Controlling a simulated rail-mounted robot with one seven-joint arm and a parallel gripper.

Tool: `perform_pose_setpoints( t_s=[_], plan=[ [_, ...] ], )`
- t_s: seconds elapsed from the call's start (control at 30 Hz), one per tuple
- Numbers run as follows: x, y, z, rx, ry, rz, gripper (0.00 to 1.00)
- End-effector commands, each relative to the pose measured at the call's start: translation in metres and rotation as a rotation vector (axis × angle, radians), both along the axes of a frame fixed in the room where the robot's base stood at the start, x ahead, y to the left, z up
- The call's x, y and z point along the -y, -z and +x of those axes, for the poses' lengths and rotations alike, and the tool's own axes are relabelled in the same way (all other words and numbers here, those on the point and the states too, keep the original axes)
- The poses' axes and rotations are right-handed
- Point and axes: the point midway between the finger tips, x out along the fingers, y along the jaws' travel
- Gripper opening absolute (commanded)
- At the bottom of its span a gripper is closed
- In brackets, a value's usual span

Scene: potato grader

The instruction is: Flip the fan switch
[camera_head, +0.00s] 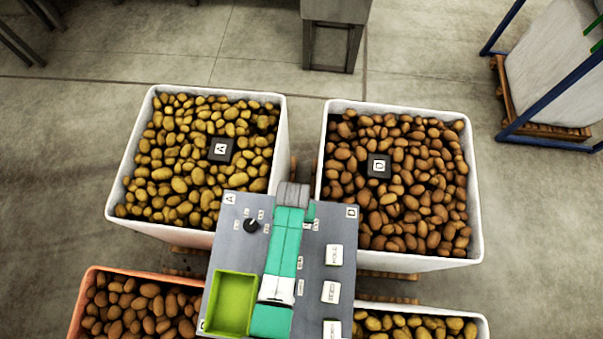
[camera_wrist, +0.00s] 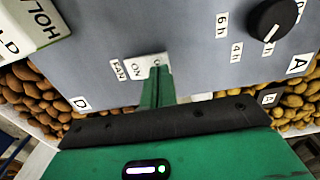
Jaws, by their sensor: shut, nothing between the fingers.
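The fan switch (camera_wrist: 140,67) is a small white plate on the grey panel, marked ON, beside a FAN label (camera_wrist: 118,70) in the wrist view. My gripper (camera_wrist: 158,73) is shut and empty. Its green fingertips are right at the plate and hide the end opposite ON. I cannot tell whether they touch it or which way the switch stands. In the head view my gripper (camera_head: 309,220) is at the panel's far edge, and my arm and hand hide most of the switch area.
The panel (camera_head: 325,210) carries a black knob (camera_head: 251,225), white labelled blocks including HOLD (camera_head: 334,255) and SEED (camera_head: 330,292), and a green tray (camera_head: 232,303). White-walled crates of potatoes (camera_head: 125,180) (camera_head: 476,210) stand beyond it; an orange crate (camera_head: 85,290) is at lower left.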

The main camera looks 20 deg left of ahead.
Motion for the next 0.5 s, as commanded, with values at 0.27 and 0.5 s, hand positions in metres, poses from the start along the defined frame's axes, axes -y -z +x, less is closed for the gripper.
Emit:
perform_pose_setpoints(
  t_s=[0.27,0.5],
  plan=[
    [0.0,0.0049,0.0,0.0,0.0,0.0,0.0],
    [0.0,0.0085,0.0,0.0,0.0,0.0,0.0]
  ],
)
